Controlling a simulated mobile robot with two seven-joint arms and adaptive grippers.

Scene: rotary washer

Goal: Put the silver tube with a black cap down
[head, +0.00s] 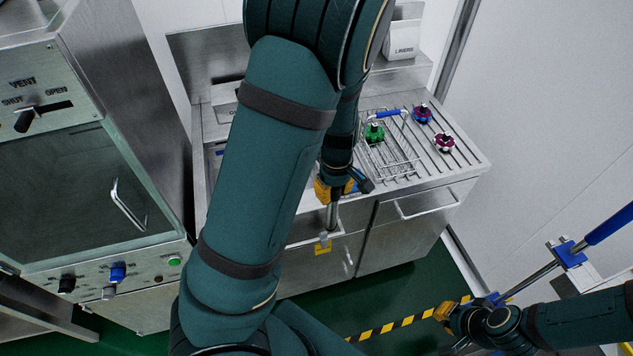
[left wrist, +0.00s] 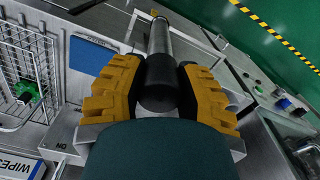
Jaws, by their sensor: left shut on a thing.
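My left gripper (head: 335,188) is shut on the black cap (left wrist: 160,85) of the silver tube (head: 332,214). In the left wrist view the yellow fingers (left wrist: 160,78) press on both sides of the cap, and the tube (left wrist: 160,38) extends away from them. In the head view the tube hangs roughly upright near the steel counter's front edge; my arm hides part of this area. I cannot tell whether its lower end touches anything. My right gripper (head: 445,311) is low at the bottom right, and its opening is unclear.
A glass-fronted cabinet (head: 85,190) stands at left. A wipes box (left wrist: 20,168) shows in the wrist view.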

